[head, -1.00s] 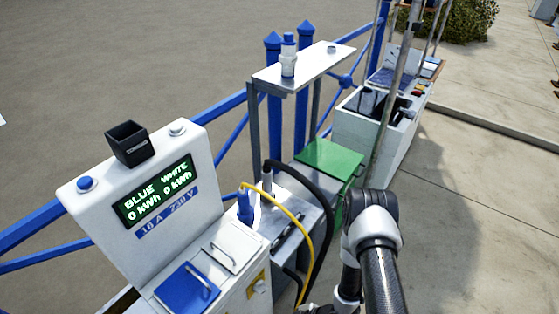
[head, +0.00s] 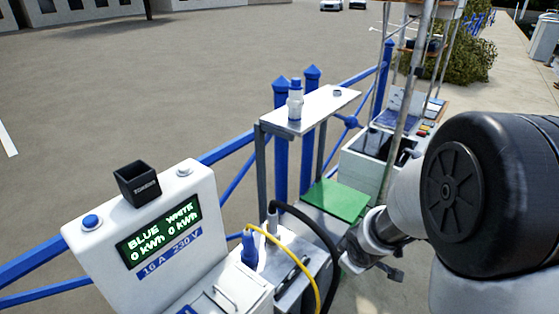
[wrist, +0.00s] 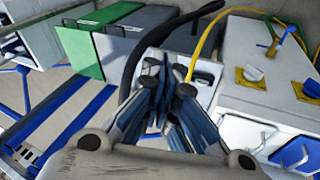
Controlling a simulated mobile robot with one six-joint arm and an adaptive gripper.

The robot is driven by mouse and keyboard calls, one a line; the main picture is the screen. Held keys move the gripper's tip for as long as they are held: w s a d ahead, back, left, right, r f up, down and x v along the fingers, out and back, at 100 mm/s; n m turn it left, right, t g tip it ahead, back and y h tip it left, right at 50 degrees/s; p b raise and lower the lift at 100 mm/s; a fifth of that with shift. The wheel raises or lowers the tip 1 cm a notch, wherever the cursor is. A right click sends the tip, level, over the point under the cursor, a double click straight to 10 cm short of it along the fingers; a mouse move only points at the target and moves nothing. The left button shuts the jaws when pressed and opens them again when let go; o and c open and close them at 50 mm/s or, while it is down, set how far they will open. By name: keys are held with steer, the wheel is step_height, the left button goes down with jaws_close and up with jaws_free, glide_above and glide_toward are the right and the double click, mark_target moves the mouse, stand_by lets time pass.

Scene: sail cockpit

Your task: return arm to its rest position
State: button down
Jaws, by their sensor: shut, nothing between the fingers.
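My arm fills the right side of the head view, with a large dark joint close to the camera. In the wrist view my gripper (wrist: 168,88) is shut and empty, its fingertips together. Below its tips in that view are a black cable (wrist: 133,70) and a yellow cable (wrist: 203,32); I see no clear contact.
The white meter pedestal (head: 85,250) with a black box (head: 137,184) stands at left. A blue plug (head: 250,248) with the yellow cable, a green lid (head: 336,199) and a shelf (head: 270,123) holding a white-blue connector (head: 295,100) are near.

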steer(key=s+r+m, duration=0.2)
steer(key=s+r, duration=0.2)
steer(key=r, duration=0.4)
steer(key=s+a+r+m, duration=0.2)
steer(key=s+r, duration=0.3)
steer(key=s, duration=0.4)
steer(key=s+a+r+m+y, duration=0.1)
steer(key=s+r+m, duration=0.3)
steer(key=s, duration=0.6)
step_height(320, 180, up, 2)
steer(key=shift+s+a+r, duration=0.1)
steer(key=shift+s+a, duration=0.05)
steer(key=shift+a, duration=0.5)
